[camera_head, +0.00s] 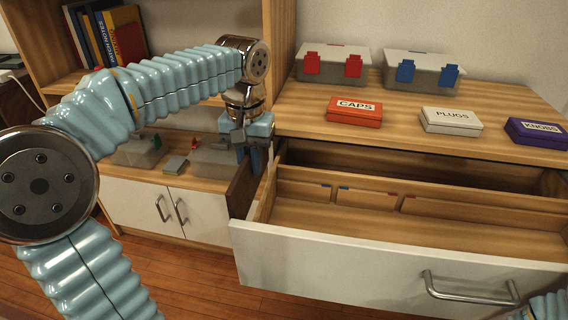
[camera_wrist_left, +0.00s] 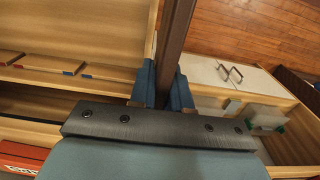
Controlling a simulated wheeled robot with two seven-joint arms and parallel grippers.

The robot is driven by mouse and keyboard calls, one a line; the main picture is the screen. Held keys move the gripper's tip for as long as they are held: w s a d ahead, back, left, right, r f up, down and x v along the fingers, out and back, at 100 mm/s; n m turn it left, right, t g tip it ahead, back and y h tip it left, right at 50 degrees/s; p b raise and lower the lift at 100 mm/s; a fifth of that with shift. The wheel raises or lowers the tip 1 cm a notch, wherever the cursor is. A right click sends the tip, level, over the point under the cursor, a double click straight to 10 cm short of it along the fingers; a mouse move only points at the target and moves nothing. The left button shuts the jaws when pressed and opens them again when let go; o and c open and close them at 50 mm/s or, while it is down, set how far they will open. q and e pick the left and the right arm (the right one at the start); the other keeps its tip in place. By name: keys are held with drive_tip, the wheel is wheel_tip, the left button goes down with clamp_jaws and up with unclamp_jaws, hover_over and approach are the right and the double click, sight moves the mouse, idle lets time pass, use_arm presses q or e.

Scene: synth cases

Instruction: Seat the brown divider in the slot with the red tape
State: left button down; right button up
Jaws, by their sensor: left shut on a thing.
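My left gripper (camera_head: 258,135) is shut on the brown divider (camera_head: 241,188), a dark flat panel that hangs below the fingers. In the head view the divider is just left of the open drawer's left wall. In the left wrist view the divider (camera_wrist_left: 174,42) runs up from between the blue fingertips (camera_wrist_left: 165,92), beside the drawer's wall. The slot with red tape (camera_head: 402,198) is a gap in the low rail inside the drawer, with a red mark on each side. My right gripper is out of view; only some of its arm shows at the lower right.
A slot with blue tape (camera_head: 335,189) lies left of the red one. The open drawer (camera_head: 330,255) has a white front with a metal handle. CAPS (camera_head: 354,112), PLUGS (camera_head: 451,120) and KNOBS (camera_head: 536,131) boxes stand on the top. A low cabinet (camera_head: 190,207) stands left.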

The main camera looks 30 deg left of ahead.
use_arm(q)
drive_tip(key=s+a, duration=0.4)
drive_tip(key=a, duration=0.9)
drive_tip(key=shift+a, duration=0.4)
